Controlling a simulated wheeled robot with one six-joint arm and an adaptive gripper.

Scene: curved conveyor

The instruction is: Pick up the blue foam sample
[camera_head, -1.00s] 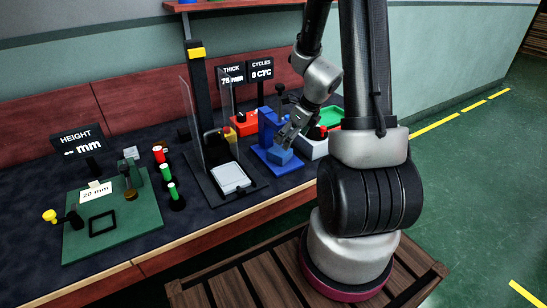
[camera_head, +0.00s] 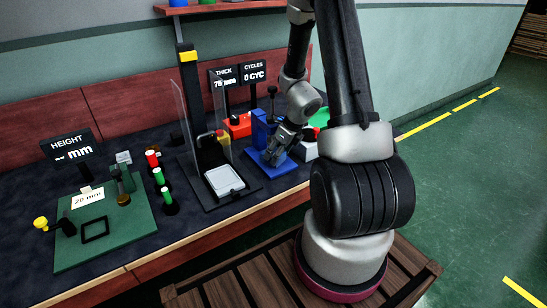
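My gripper (camera_head: 270,160) points down at the front of a blue stand (camera_head: 261,130), low over its flat blue base plate. The blue foam sample cannot be clearly made out; my gripper covers the spot on the base where a lighter blue block showed earlier. The fingers are small and dark here, so I cannot tell whether they are open or shut, or whether they touch the block.
A press with clear guards and a white plate (camera_head: 224,180) stands left of the blue stand. A red box (camera_head: 238,126) is behind. A green height-gauge board (camera_head: 120,228) lies at the left, with several coloured-top posts between.

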